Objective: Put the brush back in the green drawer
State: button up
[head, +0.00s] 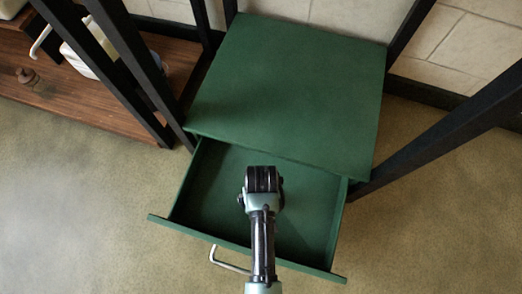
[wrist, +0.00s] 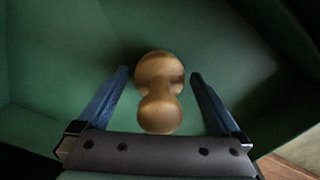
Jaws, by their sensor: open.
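The green drawer (head: 300,219) is pulled open under its green cabinet top in the head view. My gripper (head: 263,178) is over the inside of the drawer. In the wrist view, a golden-brown piece with two rounded lobes, which looks like the brush (wrist: 160,75), is against the green drawer inside. It lies between the two blue fingers of my gripper, with a gap visible on each side. The fingers are spread open. In the head view my gripper and arm hide the brush. I cannot tell whether it rests on the drawer floor.
The drawer's front has a metal handle (head: 229,261). Black posts (head: 130,70) stand on both sides of the cabinet. A wooden shelf (head: 95,104) at the left holds a white bottle (head: 88,48) and a small brown knob-shaped thing (head: 27,75). The floor in front is clear.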

notch_tip(320, 180, up, 11)
jog(key=p, duration=0.7)
jog(key=shift+f, duration=0.1)
